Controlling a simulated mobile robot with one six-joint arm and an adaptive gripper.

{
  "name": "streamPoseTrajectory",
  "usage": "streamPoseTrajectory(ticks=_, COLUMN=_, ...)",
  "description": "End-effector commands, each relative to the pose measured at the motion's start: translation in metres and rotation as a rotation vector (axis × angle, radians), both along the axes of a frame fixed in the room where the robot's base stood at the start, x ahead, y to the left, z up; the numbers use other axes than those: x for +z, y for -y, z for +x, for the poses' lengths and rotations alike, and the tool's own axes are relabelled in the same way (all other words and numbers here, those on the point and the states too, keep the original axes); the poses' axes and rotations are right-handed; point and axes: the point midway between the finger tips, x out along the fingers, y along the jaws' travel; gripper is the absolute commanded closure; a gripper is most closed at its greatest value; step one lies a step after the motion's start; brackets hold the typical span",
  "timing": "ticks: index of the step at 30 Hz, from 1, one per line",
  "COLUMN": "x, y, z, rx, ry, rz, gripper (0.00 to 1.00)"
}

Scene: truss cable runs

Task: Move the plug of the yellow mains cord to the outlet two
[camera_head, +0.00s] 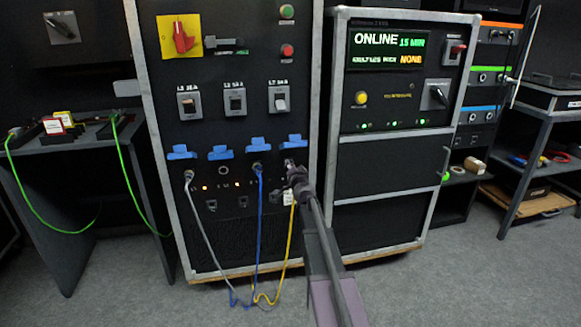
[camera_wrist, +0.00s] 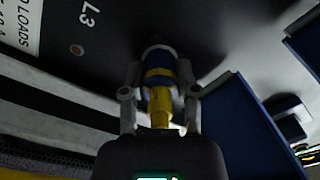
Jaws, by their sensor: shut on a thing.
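The plug (camera_wrist: 159,72) of the yellow mains cord, blue with yellow bands, is between the fingers of my gripper (camera_wrist: 160,90) in the wrist view. My gripper is shut on it. In the head view my gripper (camera_head: 292,172) is at the rightmost outlet of the row, and hides the plug and most of that outlet. The yellow cord (camera_head: 291,235) hangs below it to the floor. I cannot tell whether the plug is seated in the outlet. The second outlet from the left (camera_head: 223,170) shows no plug, with a blue lid (camera_head: 220,153) above it.
A grey cord (camera_head: 200,215) is plugged in at the leftmost outlet and a blue cord (camera_head: 260,195) at the third. Both hang down the cabinet front. In the wrist view a blue lid (camera_wrist: 240,125) is close beside my gripper. Open floor lies in front.

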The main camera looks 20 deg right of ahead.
Motion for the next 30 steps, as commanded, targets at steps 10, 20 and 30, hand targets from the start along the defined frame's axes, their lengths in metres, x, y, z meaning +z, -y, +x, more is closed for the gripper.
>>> streamPoseTrajectory(ticks=10, x=0.0003, y=0.0008, z=0.0026, rx=0.000, ry=-0.008, rz=-0.040, gripper=1.00)
streamPoseTrajectory(ticks=20, x=0.0003, y=0.0007, z=0.0027, rx=0.000, ry=-0.030, rz=-0.145, gripper=1.00)
streamPoseTrajectory(ticks=30, x=0.0004, y=0.0006, z=0.0029, rx=0.000, ry=-0.058, rz=-0.281, gripper=1.00)
